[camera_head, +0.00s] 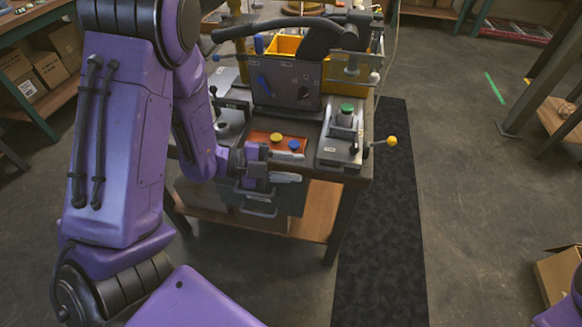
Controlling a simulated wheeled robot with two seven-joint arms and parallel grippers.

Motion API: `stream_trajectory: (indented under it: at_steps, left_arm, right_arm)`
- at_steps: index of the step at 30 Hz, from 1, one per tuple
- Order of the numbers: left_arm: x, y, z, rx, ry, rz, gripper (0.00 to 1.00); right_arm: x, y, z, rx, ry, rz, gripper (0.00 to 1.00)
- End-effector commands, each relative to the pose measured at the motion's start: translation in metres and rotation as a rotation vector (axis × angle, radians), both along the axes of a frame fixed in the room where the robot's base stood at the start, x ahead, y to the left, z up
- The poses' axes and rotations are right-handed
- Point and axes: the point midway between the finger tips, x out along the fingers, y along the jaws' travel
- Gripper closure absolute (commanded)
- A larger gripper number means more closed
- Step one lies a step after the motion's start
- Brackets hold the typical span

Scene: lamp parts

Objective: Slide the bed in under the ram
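On the bench, an orange-red plate (276,139), perhaps the bed, carries a yellow disc (276,137) and a blue disc (294,145). A dark upright housing (287,82) with a control panel stands behind it; I cannot clearly tell the ram there. My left gripper (287,166) is at the bench's front edge, just in front of the orange-red plate. Its two pale fingers point right and show apart, with no held thing visible between them. Whether it touches the plate cannot be told. My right gripper is out of view.
A grey fixture (340,145) with a green-topped part (347,108) and a yellow-knobbed lever (391,141) stands at the bench's right end. Yellow bins (284,45) stand behind. A drawer unit (257,200) sits below. The dark floor mat (385,240) at right is clear.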

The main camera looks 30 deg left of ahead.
Motion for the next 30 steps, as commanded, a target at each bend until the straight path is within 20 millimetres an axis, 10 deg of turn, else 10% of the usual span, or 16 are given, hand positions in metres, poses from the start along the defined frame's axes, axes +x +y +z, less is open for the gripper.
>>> stream_trajectory:
  at_steps: [6,10,17,26,30]
  left_arm:
    - [0.000,0.000,0.000,0.000,0.000,0.000,0.64]
    - [0.000,0.000,0.000,0.000,0.000,0.000,1.00]
    - [0.021,-0.012,-0.008,-0.210,0.227,0.208,1.00]
    - [0.025,-0.032,-0.067,-0.936,0.803,0.863,1.00]
    - [0.023,-0.074,-0.077,-1.708,1.007,1.003,1.00]
  right_arm:
    - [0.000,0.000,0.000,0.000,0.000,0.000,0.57]
    - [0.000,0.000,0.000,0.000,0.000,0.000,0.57]
    - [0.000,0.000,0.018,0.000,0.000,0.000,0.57]
    - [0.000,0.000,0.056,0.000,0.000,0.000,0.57]
    - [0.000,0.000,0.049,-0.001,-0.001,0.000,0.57]
